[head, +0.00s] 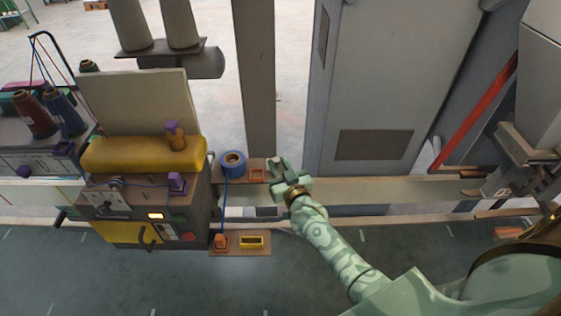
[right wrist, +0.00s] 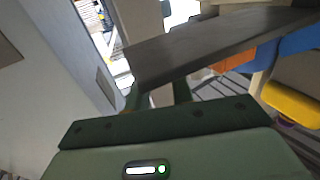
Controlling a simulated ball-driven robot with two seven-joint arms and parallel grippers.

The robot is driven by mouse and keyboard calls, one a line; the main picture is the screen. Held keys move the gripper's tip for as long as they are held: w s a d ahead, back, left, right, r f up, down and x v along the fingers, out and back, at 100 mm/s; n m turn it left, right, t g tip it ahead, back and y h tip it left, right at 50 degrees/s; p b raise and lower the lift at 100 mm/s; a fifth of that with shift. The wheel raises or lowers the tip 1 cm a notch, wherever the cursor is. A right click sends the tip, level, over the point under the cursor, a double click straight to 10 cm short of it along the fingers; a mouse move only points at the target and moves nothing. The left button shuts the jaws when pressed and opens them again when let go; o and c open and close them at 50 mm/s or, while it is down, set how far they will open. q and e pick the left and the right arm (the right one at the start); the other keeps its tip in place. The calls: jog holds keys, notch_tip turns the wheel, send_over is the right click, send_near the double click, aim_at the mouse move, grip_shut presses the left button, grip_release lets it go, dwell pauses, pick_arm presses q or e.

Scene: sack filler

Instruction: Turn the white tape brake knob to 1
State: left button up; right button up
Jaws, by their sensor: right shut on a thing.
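My right gripper (head: 277,165) reaches in from the lower right to the small wooden shelf beside the grey post. It is shut on a small pale thing, which looks like the white tape brake knob (head: 274,160). The fingers cover most of the knob, and I cannot read its setting or any number. In the right wrist view my gripper (right wrist: 157,95) has its two fingers either side of a pale patch. A blue tape roll (head: 232,162) stands on the shelf, left of my gripper. My left gripper is not in view.
The sewing machine (head: 140,150) with its yellow housing stands at left. A lower shelf carries an orange knob (head: 220,240) and a yellow tray (head: 251,241). The grey post (head: 255,80) rises behind my gripper, with a grey cabinet (head: 385,85) to the right.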

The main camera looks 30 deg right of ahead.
jog(key=shift+h, duration=0.3)
grip_shut()
jog(key=o, duration=1)
grip_release()
jog(key=shift+s, duration=0.1)
jog(key=s, duration=0.5)
jog(key=s+a, duration=0.1)
jog(key=s, duration=1)
jog(key=shift+a+p, duration=0.3)
jog(key=shift+a, duration=0.05)
